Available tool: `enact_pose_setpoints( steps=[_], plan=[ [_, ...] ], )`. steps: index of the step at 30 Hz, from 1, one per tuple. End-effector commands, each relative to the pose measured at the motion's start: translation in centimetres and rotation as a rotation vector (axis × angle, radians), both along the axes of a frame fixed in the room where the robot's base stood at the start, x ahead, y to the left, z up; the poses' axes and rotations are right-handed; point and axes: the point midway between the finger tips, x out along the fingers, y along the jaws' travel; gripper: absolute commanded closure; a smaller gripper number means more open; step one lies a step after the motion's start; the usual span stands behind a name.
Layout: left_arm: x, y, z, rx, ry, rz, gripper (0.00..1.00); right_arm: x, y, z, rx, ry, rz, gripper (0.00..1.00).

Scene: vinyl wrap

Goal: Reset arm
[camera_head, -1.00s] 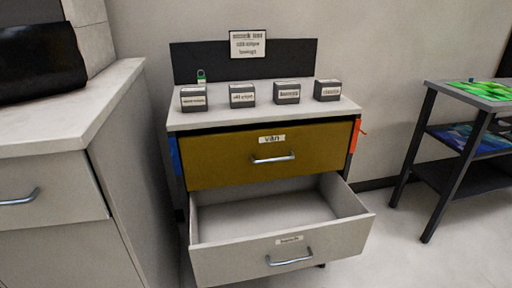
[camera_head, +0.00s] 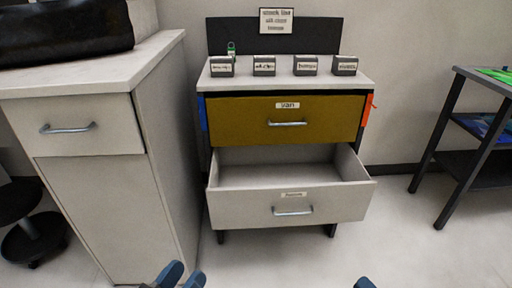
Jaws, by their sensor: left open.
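My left gripper (camera_head: 181,277) shows at the bottom edge, left of centre, with two blue fingertips apart and nothing seen between them. My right gripper (camera_head: 365,283) shows only as one blue tip at the bottom edge, right of centre; the rest of it is cut off by the frame. Both tips appear in front of and below the drawer cabinet in the picture. The cabinet's lower grey drawer (camera_head: 290,206) is pulled out and looks empty inside. Its upper brown drawer (camera_head: 284,120) is shut.
Several small labelled boxes (camera_head: 264,66) and a green-topped item (camera_head: 231,49) stand on the cabinet top. A pale counter unit (camera_head: 105,180) stands left with a black bag (camera_head: 66,31). A dark shelf table (camera_head: 470,165) is right. Floor between is clear.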

Motion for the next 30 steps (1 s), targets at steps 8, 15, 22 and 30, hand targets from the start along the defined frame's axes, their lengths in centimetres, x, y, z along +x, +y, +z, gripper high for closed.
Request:
enact_pose_setpoints(
  steps=[8,15,22,30],
  plan=[
    [0.0,0.0,0.0,0.0,0.0,0.0,0.57,0.2,-7.4,0.9,-0.169,0.0,0.037,0.63],
    [0.0,0.0,0.0,0.0,0.0,0.0,0.57,0.5,-13.3,2.6,-0.305,0.001,0.066,0.63],
    [0.0,0.0,0.0,0.0,0.0,0.0,0.57,-0.9,-5.6,6.7,0.047,0.16,0.078,0.63],
    [0.0,0.0,0.0,0.0,0.0,0.0,0.57,-5.0,3.7,13.3,0.55,0.447,0.124,0.63]
  ],
)
